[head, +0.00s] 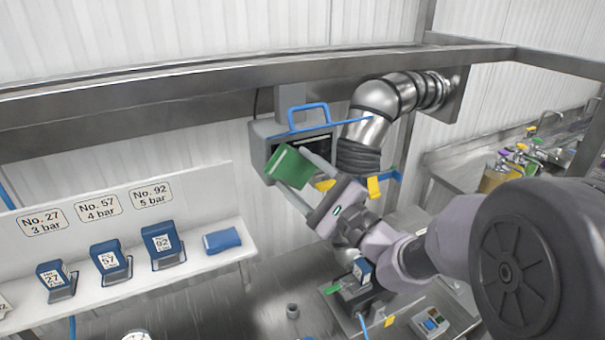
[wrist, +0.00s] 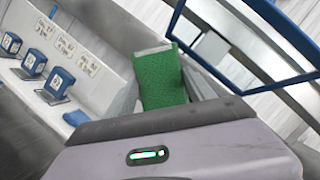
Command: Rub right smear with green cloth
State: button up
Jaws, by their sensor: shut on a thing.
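My gripper (head: 296,178) is shut on the green cloth (head: 287,167), a folded pad with a pale edge. In the wrist view the cloth (wrist: 160,80) stands out between the two grey fingers. The cloth is raised in front of a grey box (head: 262,133) with a dark window and a blue handle (head: 308,107). I cannot tell whether cloth and box touch. The cloth and my gripper hide part of the box front. I cannot make out a smear in either view.
A white shelf (head: 120,299) at left holds several blue numbered blocks and a folded blue cloth (head: 221,241). A metal pipe (head: 373,122) with a black sleeve stands right of the box. Yellow tags (head: 374,187) hang near my wrist. A steel beam (head: 150,91) runs above.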

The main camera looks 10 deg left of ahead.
jog(key=shift+w+a, duration=0.3)
jog(key=shift+w, duration=0.15)
dwell(0.5)
jog(key=w+d+b, duration=0.1)
jog(key=w+d, duration=0.1)
jog(key=d, duration=0.1)
jog(key=w+d+b, duration=0.1)
jog(key=w+d, duration=0.2)
jog(key=shift+w+d, duration=0.15)
jog(key=shift+d, duration=0.1)
jog(key=shift+b, duration=0.3)
jog(key=shift+a+r, duration=0.1)
jog(key=shift+a, duration=0.05)
jog(key=s+a, duration=0.1)
jog(key=a, duration=0.1)
jog(key=s+a+b, duration=0.1)
jog(key=s+a, duration=0.1)
jog(key=s+a+b, duration=0.1)
jog(key=a, duration=0.1)
jog(key=shift+s+a, duration=0.35)
